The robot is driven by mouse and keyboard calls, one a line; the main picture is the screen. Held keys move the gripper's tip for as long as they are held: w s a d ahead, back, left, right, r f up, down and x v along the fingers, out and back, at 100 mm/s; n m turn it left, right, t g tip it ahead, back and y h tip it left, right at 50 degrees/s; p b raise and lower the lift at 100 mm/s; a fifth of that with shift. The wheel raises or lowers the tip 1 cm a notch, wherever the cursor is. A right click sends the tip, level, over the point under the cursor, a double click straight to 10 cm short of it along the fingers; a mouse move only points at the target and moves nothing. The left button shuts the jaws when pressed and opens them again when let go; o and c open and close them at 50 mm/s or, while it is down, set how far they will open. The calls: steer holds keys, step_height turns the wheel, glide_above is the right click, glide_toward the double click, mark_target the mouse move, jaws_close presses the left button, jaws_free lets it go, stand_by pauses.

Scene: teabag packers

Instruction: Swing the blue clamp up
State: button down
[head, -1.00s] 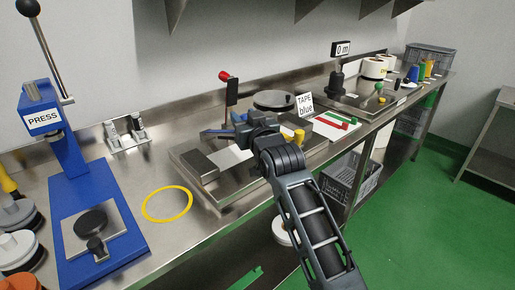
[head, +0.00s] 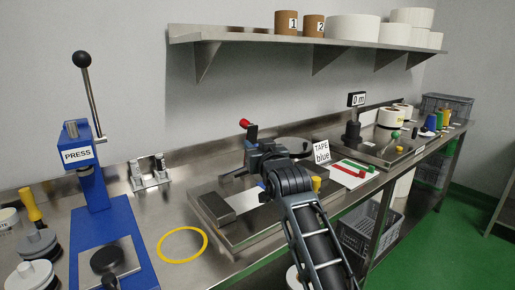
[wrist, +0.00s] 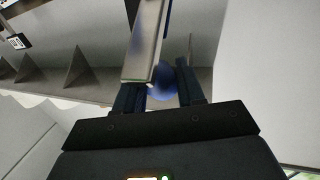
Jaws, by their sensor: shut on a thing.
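My gripper (head: 252,158) is over the steel fixture plate (head: 262,224) in the head view, next to a dark post with a red knob (head: 244,123). In the wrist view my gripper (wrist: 162,90) is shut on the blue clamp (wrist: 163,84), whose rounded, blurred blue part shows between the fingers. A pale metal bar (wrist: 147,42) runs up from there and partly covers the blue. In the head view my gripper and arm hide most of the clamp, so its exact angle cannot be told.
A blue press (head: 105,225) stands left, with a yellow ring (head: 183,245) on the bench beside it. A steel block (head: 216,208) sits on the plate's left. A "TAPE blue" sign (head: 321,151) stands to the right. A wall shelf (head: 300,38) holds rolls above.

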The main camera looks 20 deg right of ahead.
steer(key=c, duration=0.8)
jaws_free()
steer(key=shift+a+f, duration=0.15)
steer(key=shift+a, duration=0.1)
steer(key=shift+s, duration=0.55)
steer(key=shift+s+b, duration=0.6)
steer(key=shift+s, duration=2.7)
